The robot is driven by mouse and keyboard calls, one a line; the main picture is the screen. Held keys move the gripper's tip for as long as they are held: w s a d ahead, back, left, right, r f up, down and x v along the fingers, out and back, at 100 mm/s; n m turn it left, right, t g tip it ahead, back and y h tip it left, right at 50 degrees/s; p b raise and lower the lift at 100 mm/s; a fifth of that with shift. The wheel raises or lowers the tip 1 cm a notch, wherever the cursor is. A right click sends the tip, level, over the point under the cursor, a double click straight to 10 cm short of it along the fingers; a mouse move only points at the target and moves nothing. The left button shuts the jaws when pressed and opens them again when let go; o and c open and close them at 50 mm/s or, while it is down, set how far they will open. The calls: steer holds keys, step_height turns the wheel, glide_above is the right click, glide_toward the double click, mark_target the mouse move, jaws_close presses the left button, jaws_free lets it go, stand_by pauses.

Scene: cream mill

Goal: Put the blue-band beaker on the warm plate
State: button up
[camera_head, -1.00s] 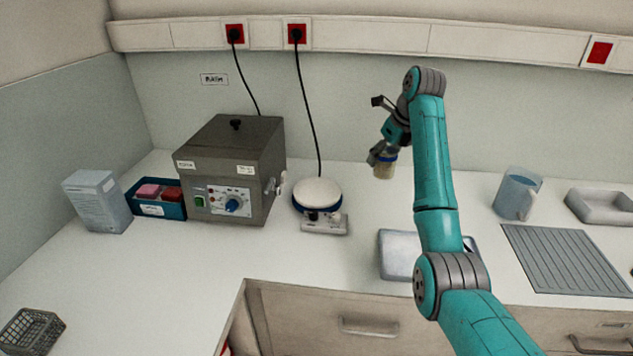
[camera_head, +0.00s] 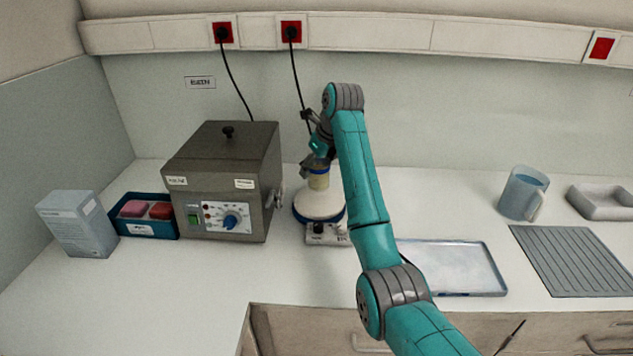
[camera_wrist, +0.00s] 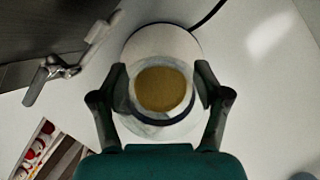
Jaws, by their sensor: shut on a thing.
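The blue-band beaker (camera_head: 318,181) holds a yellow-brown content and has a blue band near its top. My gripper (camera_head: 317,167) is shut on it, with a finger on each side of the beaker in the wrist view (camera_wrist: 161,90). The warm plate (camera_head: 323,213) is a round white plate with a blue rim and a small control front. In the head view the beaker overlaps the plate's back part and looks upright. In the wrist view the plate (camera_wrist: 163,38) shows behind the beaker. I cannot tell whether the beaker touches the plate.
A grey water bath (camera_head: 225,170) with a side tap stands close left of the plate. A blue box of coloured items (camera_head: 150,229) and a white carton (camera_head: 77,225) stand farther left. A tray (camera_head: 455,268), a jug (camera_head: 522,194) and a ribbed drain mat (camera_head: 570,260) lie to the right.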

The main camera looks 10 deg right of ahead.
mark_target(317, 180)
steer(key=shift+f, duration=2.2)
steer(key=shift+f, duration=0.1)
steer(key=o, duration=1.2)
steer(key=shift+o, duration=0.2)
